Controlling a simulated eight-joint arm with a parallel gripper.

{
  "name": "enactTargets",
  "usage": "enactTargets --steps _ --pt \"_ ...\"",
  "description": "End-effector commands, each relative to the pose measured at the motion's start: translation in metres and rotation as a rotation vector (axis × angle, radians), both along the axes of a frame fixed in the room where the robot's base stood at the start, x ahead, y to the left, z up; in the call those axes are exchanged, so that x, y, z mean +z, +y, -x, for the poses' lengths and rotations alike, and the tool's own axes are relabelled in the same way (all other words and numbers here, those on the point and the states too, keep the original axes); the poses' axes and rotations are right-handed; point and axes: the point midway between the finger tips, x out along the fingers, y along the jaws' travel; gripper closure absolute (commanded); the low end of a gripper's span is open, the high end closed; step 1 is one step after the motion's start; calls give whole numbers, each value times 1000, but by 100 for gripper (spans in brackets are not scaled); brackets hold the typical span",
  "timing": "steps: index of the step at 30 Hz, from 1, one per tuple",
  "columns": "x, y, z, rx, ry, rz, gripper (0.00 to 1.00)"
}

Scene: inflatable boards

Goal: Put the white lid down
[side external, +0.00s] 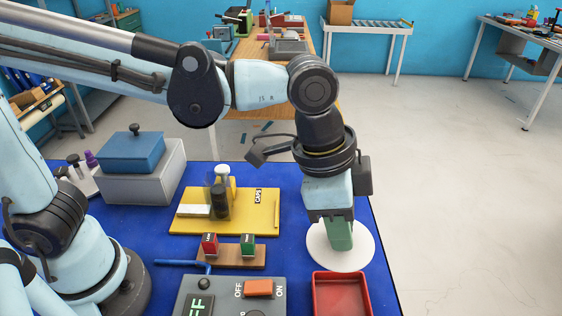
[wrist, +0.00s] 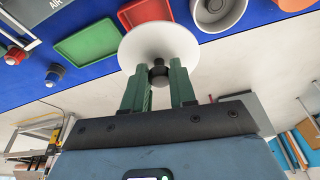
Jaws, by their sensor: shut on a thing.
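The white lid (side external: 320,253) is a round disc. In the wrist view the lid (wrist: 160,42) has a dark knob (wrist: 158,76) at its middle. My gripper (side external: 339,238), with green fingers, points down over the lid. In the wrist view my gripper (wrist: 158,80) is shut on the knob, one finger on each side. The lid covers part of the right edge of the blue table (side external: 290,205). I cannot tell how high it is above the table.
A red tray (side external: 341,277) stands just in front of the lid. The wrist view also shows a green tray (wrist: 88,38) and a pale round bowl (wrist: 215,14). A yellow board (side external: 250,222), a wooden block rack (side external: 220,259) and a grey switch panel (side external: 225,298) lie to the left.

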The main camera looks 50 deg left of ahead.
Motion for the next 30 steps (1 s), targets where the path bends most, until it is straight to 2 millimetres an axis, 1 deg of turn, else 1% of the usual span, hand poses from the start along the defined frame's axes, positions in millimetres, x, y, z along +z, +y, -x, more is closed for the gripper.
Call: enactTargets --steps 2,5,8,9,11,12,15,18,21,25,30 --pt "0 8 -6 43 -1 0 100" --pt "-3 31 -24 144 0 -1 100" --pt "-9 64 -46 284 0 -2 100" --pt "-11 79 -54 341 -1 -3 100" --pt "-15 101 -64 426 0 -2 100" --pt "-17 115 -70 480 0 -2 100" --pt "-22 148 -82 599 -1 -3 100" --pt "-25 173 -88 690 -2 -2 100" --pt "-27 188 -91 746 -2 -2 100" --pt "-32 203 -96 777 -2 -2 100" --pt "-51 231 -109 782 -2 -1 100"
